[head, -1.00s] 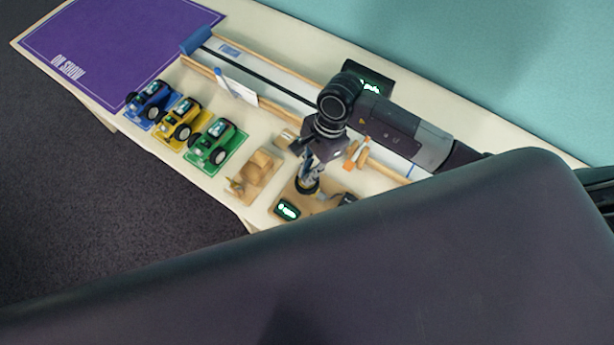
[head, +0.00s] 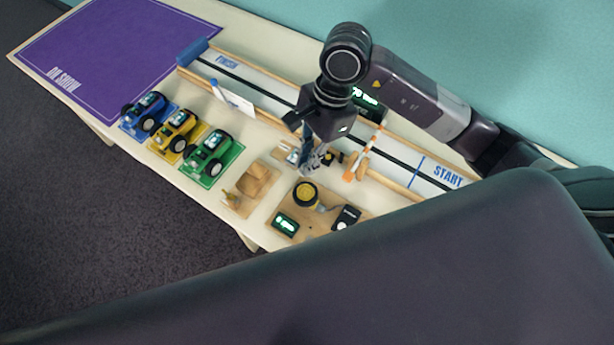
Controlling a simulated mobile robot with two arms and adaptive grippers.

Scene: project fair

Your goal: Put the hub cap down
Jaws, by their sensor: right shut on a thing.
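My right gripper (head: 312,168) points down over the middle of the table, above the spot between the wooden car parts and the track. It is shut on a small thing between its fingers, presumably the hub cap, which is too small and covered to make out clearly. A yellow round piece with a dark rim (head: 305,193) stands on a wooden board (head: 318,225), just below and clear of the gripper. My left gripper is not in view.
Blue (head: 148,112), yellow (head: 176,131) and green (head: 208,155) toy cars stand in a row. A purple mat (head: 115,50) covers the far left.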

